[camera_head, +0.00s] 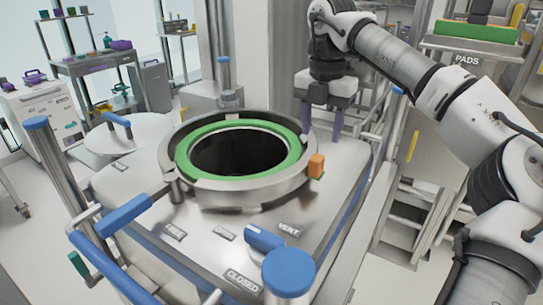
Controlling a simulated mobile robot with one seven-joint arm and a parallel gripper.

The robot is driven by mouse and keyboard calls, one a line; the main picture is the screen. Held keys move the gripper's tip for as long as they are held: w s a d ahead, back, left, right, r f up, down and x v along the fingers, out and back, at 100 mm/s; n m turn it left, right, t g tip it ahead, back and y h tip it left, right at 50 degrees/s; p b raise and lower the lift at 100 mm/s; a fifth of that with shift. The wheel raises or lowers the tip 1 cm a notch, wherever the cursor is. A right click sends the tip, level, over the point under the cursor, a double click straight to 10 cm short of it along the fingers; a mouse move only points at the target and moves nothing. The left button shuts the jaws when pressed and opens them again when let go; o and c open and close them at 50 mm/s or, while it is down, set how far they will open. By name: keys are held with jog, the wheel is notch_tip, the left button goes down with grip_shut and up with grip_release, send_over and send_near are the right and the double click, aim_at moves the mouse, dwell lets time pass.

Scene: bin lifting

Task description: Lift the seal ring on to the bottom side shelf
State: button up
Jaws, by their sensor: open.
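The green seal ring (181,158) lies flat in the round metal collar (243,196) on top of the steel bin, around a dark opening. My gripper (322,126) points down with its two purple fingers apart and nothing between them. It is behind and to the right of the ring, near the collar's right rim, and clear of the ring. A rack stands at the right, with a grey-fronted unit (418,158) and lower metal framework (408,222). I cannot tell for sure which level is the bottom side shelf.
An orange block (316,166) sits at the collar's right edge. Blue-handled levers (263,237) and blue-capped posts (289,270) rise from the bin top. A round lid (128,140) is at the left. A green tray (475,32) is above the PADS label.

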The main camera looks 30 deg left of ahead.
aim_at(317, 158)
notch_tip(317, 158, down, 3)
jog(key=shift+s+a+f+p, duration=0.15)
jog(key=shift+f+p, duration=0.65)
jog(key=shift+f, duration=1.8)
grip_shut()
